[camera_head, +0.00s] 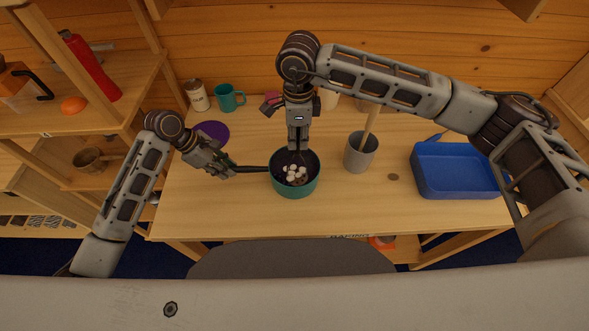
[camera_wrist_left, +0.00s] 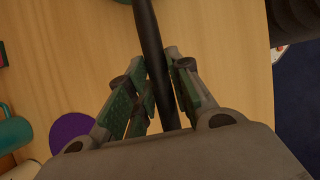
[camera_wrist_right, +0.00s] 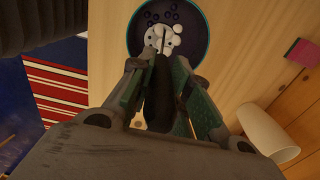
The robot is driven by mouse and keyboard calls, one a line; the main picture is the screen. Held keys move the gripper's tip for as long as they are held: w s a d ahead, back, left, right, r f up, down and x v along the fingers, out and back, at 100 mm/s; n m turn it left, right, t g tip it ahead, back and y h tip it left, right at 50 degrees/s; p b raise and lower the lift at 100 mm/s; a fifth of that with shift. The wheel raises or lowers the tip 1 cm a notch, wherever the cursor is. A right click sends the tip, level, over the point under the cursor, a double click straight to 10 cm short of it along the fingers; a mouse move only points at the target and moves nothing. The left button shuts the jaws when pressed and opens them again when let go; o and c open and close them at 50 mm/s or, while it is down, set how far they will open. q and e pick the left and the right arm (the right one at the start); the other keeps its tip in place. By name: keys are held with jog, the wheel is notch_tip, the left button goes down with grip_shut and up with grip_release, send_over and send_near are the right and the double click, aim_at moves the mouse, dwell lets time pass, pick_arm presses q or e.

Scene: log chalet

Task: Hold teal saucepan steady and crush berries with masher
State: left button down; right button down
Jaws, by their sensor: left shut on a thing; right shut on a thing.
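The teal saucepan (camera_head: 295,190) stands upright on the wooden table, its dark handle (camera_head: 252,169) pointing left. My left gripper (camera_head: 231,171) is shut on that handle; the left wrist view shows the handle (camera_wrist_left: 150,40) between its fingers. My right gripper (camera_head: 298,146) is above the pan, pointing down, shut on the masher's dark handle (camera_wrist_right: 160,90). The masher's pale, lobed head (camera_wrist_right: 163,40) is inside the pan. Small dark berries (camera_wrist_right: 160,14) lie around it in the right wrist view. Whether the head presses on berries beneath it is hidden.
A grey cup (camera_head: 360,157) holding a wooden utensil stands right of the pan. A blue tray (camera_head: 455,178) is farther right. A purple disc (camera_head: 212,132), teal mug (camera_head: 228,100) and jar (camera_head: 197,95) are back left. Table in front of the pan is clear.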

jog(key=shift+w+d+r, duration=0.15)
jog(key=shift+w+r, duration=0.6)
jog(key=shift+w, duration=0.05)
jog(key=shift+w+d+r, duration=0.1)
jog(key=shift+w+r, duration=0.6)
jog(key=shift+w, duration=0.1)
jog(key=shift+f, duration=0.2)
notch_tip(320, 180, down, 3)
jog(key=shift+r, duration=0.15)
notch_tip(320, 180, up, 10)
dwell(2.1)
dwell(0.4)
pick_arm(q)
jog(key=c, duration=1.2)
grip_release()
